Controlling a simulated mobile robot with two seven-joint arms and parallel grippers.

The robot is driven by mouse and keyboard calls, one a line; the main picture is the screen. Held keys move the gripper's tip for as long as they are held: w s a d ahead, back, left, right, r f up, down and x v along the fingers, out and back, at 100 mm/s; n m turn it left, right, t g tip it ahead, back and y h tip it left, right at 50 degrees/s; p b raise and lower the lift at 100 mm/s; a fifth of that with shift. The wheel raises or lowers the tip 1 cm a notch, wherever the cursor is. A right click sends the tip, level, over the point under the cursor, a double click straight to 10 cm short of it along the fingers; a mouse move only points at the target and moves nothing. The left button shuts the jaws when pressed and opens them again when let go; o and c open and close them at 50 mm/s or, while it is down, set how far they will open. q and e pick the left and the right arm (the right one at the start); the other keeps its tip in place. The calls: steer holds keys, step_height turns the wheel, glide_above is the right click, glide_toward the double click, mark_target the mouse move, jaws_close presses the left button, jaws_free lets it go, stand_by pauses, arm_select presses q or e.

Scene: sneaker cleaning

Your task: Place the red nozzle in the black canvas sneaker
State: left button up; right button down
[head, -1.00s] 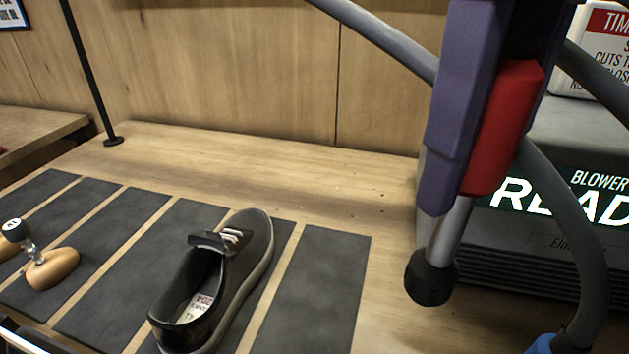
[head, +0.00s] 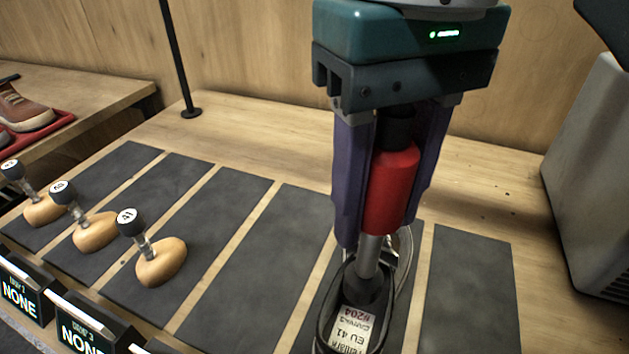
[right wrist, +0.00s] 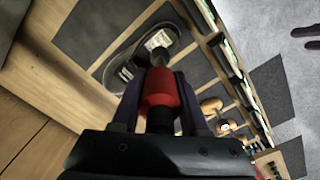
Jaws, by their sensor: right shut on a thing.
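My right gripper (head: 382,235) is shut on the red nozzle (head: 392,188) and holds it nearly upright, its metal tube pointing down. The nozzle's black tip (head: 368,286) is at the opening of the black canvas sneaker (head: 403,258), above the white insole label; I cannot tell whether it touches the inside. The sneaker lies on a dark mat, its laces partly hidden behind the gripper. In the right wrist view the red nozzle (right wrist: 160,90) sits between the fingers, with the sneaker (right wrist: 118,70) beyond. My left gripper is not in view.
Several wooden shoe trees with numbered black knobs (head: 160,262) stand on mats to the left. Displays reading NONE (head: 82,338) line the front edge. A grey machine (head: 592,185) stands at the right. A brown shoe (head: 25,110) sits on a red tray at the far left. The mat (head: 470,280) right of the sneaker is bare.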

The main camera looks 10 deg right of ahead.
mark_target(362, 286)
step_height(362, 286, down, 10)
steer(key=shift+b, duration=0.7)
steer(key=shift+f, duration=0.35)
steer(key=shift+c, duration=2.1)
jaws_free()
steer(key=shift+f, duration=0.1)
step_height(362, 286, up, 12)
steer(key=shift+w+f+p, duration=0.1)
steer(key=shift+f+p, duration=0.05)
steer(key=shift+p, duration=0.75)
steer(key=shift+r, duration=0.3)
